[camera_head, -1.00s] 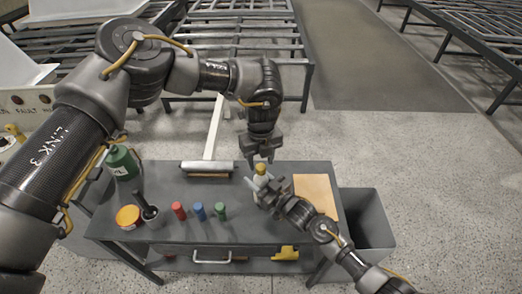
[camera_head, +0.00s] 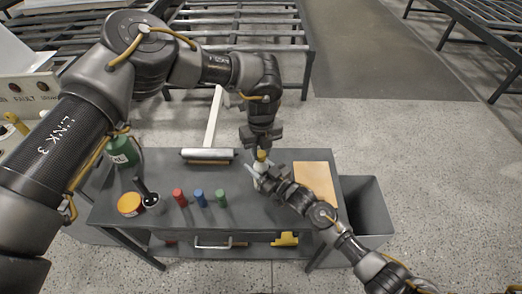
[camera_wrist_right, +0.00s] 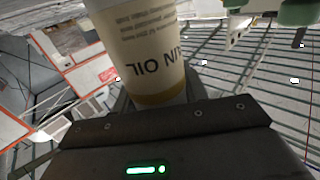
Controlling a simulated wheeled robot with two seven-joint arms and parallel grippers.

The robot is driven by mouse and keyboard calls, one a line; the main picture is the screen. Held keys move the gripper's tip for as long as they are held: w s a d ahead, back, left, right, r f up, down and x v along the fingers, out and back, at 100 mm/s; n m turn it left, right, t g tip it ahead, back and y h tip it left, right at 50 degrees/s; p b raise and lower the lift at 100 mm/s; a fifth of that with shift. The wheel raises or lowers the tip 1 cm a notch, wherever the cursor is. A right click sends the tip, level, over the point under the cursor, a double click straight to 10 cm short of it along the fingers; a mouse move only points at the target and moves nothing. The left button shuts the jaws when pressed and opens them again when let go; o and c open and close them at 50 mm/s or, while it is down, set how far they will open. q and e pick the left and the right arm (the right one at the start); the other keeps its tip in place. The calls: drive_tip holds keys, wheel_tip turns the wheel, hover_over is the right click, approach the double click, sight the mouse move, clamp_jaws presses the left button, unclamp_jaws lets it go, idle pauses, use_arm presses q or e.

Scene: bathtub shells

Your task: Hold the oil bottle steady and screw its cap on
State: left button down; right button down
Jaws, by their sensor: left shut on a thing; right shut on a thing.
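The oil bottle (camera_head: 260,166) is small and cream-coloured in the head view and stands over the right part of the grey bench. My right gripper (camera_head: 258,174) is shut around its body from the front right. The bottle's printed label (camera_wrist_right: 150,50) fills the upper middle of the right wrist view, with "OIL" upside down. The yellow cap (camera_head: 262,155) shows at the bottle's top. My left gripper (camera_head: 261,149) points down from above and is shut on the cap; its fingers partly hide it. Whether the threads are engaged cannot be seen.
On the grey bench (camera_head: 240,213) stand red (camera_head: 179,197), blue (camera_head: 199,197) and green (camera_head: 221,197) cylinders, an orange-lidded jar (camera_head: 130,204) and a green bottle (camera_head: 122,152). A metal roller (camera_head: 207,155) lies behind. A tan board (camera_head: 316,180) lies right, beside a grey bin (camera_head: 366,215).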

use_arm(q)
drive_tip(key=c, duration=1.1)
unclamp_jaws()
drive_tip(key=shift+o, duration=0.2)
wheel_tip(320, 180, up, 12)
use_arm(e)
drive_tip(key=c, duration=0.7)
unclamp_jaws()
drive_tip(key=shift+s+d, duration=0.1)
use_arm(q)
drive_tip(key=shift+f+b, duration=0.85)
drive_tip(key=shift+b, duration=0.05)
use_arm(e)
drive_tip(key=shift+v, duration=5.3)
